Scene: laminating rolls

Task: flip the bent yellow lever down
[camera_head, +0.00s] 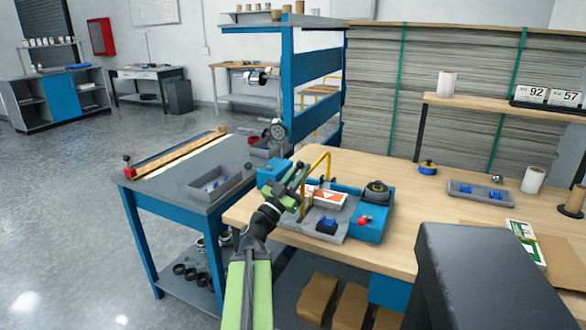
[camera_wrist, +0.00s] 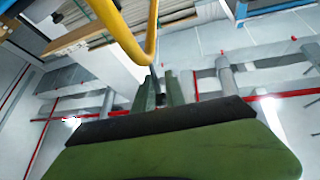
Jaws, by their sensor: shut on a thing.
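The bent yellow lever (camera_head: 327,159) stands up from a blue and grey machine (camera_head: 369,233) on the wooden bench. Its bar rises, bends over at the top and comes down again. My gripper (camera_head: 303,170) reaches in from the lower left and is at the lever's near upper part. The wrist view shows the yellow bar (camera_wrist: 152,28) curving close in front of my fingertips (camera_wrist: 160,82). My gripper is shut on the lever; the exact contact is partly hidden by the fingers. A white and orange pack (camera_head: 326,197) lies on the machine beneath the lever.
A red knob (camera_head: 365,219) and a dark round dial (camera_head: 377,190) sit at the machine's right. A grey tray (camera_head: 215,185) stands on the side table to the left. A blue tape roll (camera_head: 428,168) and a tray (camera_head: 481,194) are farther right on the bench.

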